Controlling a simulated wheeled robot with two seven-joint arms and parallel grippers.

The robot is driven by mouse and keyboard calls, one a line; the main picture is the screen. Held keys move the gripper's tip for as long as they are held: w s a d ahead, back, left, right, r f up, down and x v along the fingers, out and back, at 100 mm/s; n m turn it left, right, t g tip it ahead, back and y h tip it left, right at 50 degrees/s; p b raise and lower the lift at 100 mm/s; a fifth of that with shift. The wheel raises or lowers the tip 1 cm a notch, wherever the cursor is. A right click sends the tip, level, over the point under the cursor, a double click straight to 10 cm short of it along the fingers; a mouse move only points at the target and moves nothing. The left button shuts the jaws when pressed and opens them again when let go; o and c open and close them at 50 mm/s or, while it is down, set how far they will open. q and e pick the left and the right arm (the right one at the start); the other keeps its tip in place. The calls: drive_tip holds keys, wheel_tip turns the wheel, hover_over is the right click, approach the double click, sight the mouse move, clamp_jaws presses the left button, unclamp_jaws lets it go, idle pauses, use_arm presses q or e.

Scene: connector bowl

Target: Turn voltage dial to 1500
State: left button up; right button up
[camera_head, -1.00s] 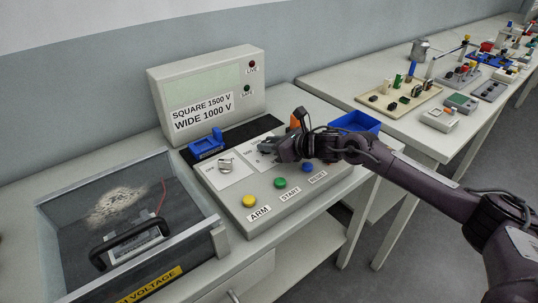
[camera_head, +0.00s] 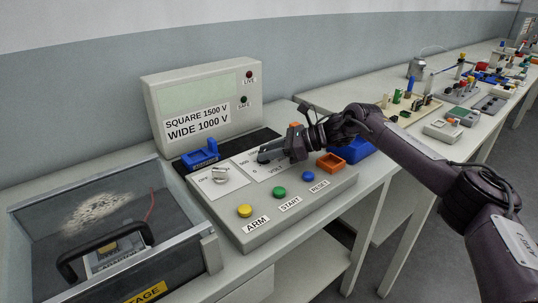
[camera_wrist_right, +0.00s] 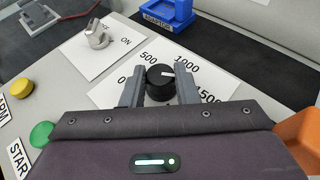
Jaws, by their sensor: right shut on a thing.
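The black voltage dial (camera_wrist_right: 160,86) sits on a white plate marked 0, 500, 1000 and 1500 in the right wrist view. Its white mark points right, roughly toward the 1000 side. My right gripper (camera_wrist_right: 159,88) has one finger on each side of the dial and is shut on it. In the head view my right gripper (camera_head: 268,156) is over the same plate (camera_head: 249,163) and mostly hides the dial. The sign on the display box (camera_head: 198,120) reads "SQUARE 1500 V" and "WIDE 1000 V". My left gripper is out of view.
The off/on switch (camera_head: 220,174) is left of the dial. Yellow (camera_head: 244,211), green (camera_head: 280,192) and blue (camera_head: 308,176) buttons line the panel's front. A blue adaptor holder (camera_head: 201,155) stands behind. An orange tray (camera_head: 331,164) and blue bin (camera_head: 355,150) are at the right.

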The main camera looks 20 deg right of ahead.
idle(0.3)
drive_tip(key=o, duration=1)
drive_tip(key=shift+c, duration=0.2)
drive_tip(key=shift+d, duration=0.1)
drive_tip(key=shift+v, duration=3.9)
